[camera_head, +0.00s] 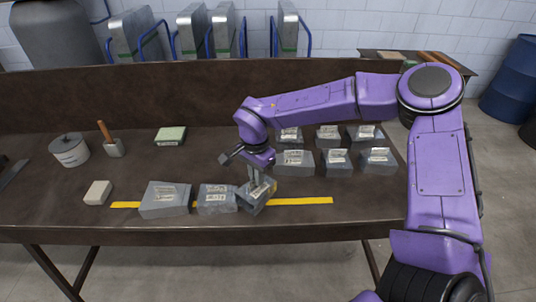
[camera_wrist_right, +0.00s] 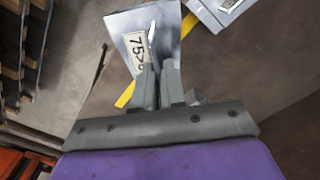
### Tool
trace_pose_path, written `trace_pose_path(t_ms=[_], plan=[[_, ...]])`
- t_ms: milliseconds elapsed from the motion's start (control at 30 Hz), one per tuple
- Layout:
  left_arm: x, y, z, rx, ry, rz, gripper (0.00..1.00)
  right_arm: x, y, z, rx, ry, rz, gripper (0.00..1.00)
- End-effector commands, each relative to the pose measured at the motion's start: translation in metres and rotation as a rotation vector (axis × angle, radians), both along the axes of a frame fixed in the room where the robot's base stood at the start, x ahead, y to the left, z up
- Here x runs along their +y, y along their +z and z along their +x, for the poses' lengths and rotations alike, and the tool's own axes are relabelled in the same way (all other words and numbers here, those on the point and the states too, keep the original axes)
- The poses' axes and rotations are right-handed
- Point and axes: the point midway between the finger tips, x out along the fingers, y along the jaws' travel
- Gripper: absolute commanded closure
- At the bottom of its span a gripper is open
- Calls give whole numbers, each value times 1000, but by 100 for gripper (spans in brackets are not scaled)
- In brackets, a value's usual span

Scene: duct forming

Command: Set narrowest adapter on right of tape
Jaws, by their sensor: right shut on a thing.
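My right gripper (camera_head: 256,178) is shut on a grey metal adapter (camera_head: 252,200) with a white label. The adapter sits turned at an angle over the yellow tape (camera_head: 305,201), right of two other adapters; I cannot tell whether it touches the table. In the right wrist view the gripper (camera_wrist_right: 158,75) grips this adapter (camera_wrist_right: 165,20), whose label begins with "75". A wide adapter (camera_head: 164,199) is at the left on the tape, and a narrower one (camera_head: 216,199) is in the middle. My left gripper is not in view.
Several more adapters (camera_head: 294,162) stand in two rows at the back right of the brown table (camera_head: 330,228). A round tin (camera_head: 69,150), a wood-handled tool (camera_head: 112,146), a green block (camera_head: 171,135) and a pale block (camera_head: 98,193) are at the left. The tape's right end is bare.

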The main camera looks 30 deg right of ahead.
Motion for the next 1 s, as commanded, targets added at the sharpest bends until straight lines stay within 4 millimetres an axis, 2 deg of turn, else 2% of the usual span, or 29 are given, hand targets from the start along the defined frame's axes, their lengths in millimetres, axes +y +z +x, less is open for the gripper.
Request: trace_pose_path(t_ms=[33, 100, 200, 300, 567, 967, 1000], plan=[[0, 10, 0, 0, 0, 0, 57, -11, 11, 4, -3, -164, -1, 100], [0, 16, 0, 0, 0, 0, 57, -25, 15, 7, -3, -397, -3, 100], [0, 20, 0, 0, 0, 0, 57, -40, 19, 11, -6, -649, -3, 100], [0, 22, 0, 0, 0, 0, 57, -48, 20, 12, -7, -798, -4, 100], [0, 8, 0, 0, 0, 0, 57, -51, 5, 13, -7, -855, -4, 100], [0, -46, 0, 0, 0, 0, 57, -51, -51, 13, -7, -852, -4, 100], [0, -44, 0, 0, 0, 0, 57, -51, -53, 12, -5, -852, -4, 100]])
